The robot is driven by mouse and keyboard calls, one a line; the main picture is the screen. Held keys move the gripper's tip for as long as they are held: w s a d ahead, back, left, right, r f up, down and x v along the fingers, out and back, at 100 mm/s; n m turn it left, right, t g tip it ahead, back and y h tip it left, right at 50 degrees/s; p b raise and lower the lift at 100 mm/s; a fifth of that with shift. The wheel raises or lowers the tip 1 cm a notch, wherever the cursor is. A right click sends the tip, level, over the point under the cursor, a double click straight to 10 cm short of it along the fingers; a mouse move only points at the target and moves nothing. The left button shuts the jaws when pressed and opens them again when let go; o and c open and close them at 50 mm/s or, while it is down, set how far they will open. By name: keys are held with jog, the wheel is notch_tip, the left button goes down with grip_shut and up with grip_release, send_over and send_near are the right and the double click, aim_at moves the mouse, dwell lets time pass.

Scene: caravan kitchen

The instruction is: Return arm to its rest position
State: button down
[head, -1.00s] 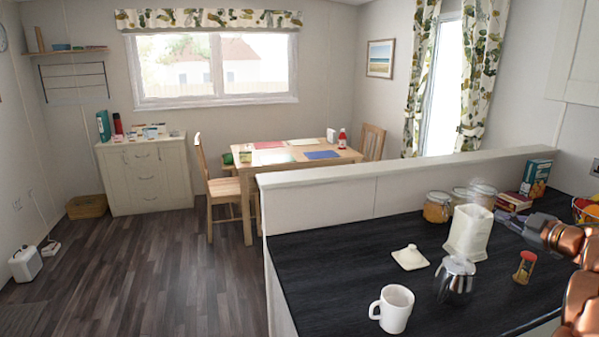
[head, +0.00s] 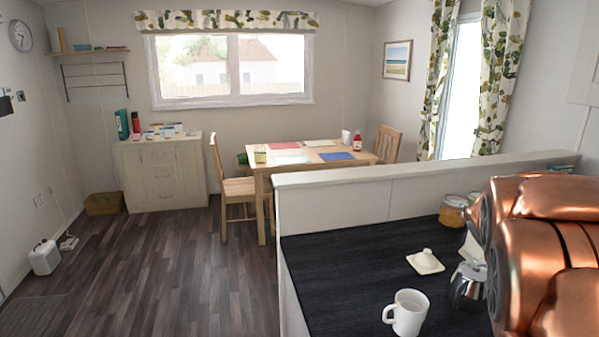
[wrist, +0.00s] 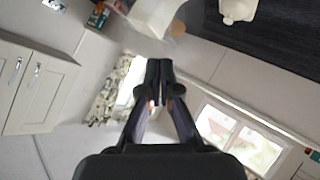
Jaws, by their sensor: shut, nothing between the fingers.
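My gripper (wrist: 161,82) shows in the wrist view with its two dark fingers together and nothing between them. It points out over the room, with the window and curtain beyond it. In the head view the gripper is not visible. My copper arm fills the lower right of that view and hides much of the counter (head: 345,270).
Beyond are a dining table (head: 312,156), chairs and open floor (head: 170,265).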

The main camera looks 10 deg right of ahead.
jog(key=s+a+f+g+y, duration=0.2)
jog(key=s+a+f, duration=0.3)
jog(key=s+a, duration=0.5)
jog(key=s+a+f+n+g+y, duration=0.1)
jog(key=s+a+f+g+y, duration=0.2)
jog(key=s+a, duration=0.7)
jog(key=s+a+f+g+y, duration=0.3)
jog(key=s+a+f, duration=0.4)
jog(key=s+a, duration=0.4)
jog(key=a+g, duration=0.1)
jog(key=a, duration=0.2)
jog(key=shift+n+g, duration=0.3)
jog(key=shift+g, duration=0.1)
jog(key=shift+s, duration=0.1)
